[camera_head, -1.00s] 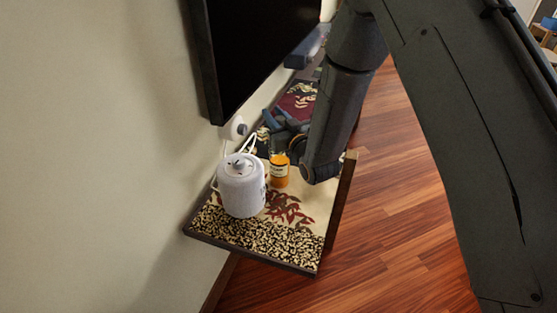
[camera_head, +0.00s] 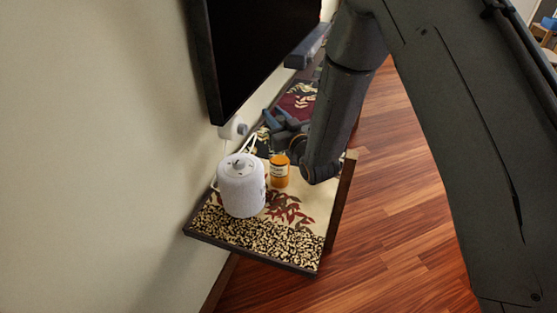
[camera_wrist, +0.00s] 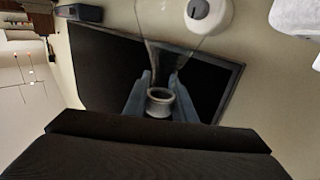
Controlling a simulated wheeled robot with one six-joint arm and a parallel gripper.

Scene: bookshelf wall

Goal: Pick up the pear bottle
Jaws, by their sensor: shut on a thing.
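In the wrist view, my gripper (camera_wrist: 160,82) is shut with its two grey-blue fingers on either side of a bottle's neck. This looks like the pear bottle (camera_wrist: 159,101): it has a ringed, open mouth towards the camera and a clear glass body widening away from it. In the head view my gripper (camera_head: 284,124) is over the shelf, behind the orange jar. I cannot make out the bottle there, and whether it touches the shelf is unclear.
A white lidded pot (camera_head: 241,188) and an orange labelled jar (camera_head: 279,172) stand close together on the patterned shelf top (camera_head: 262,239). A black screen (camera_head: 262,50) hangs on the wall near my gripper. Wooden floor (camera_head: 400,215) lies open to the right.

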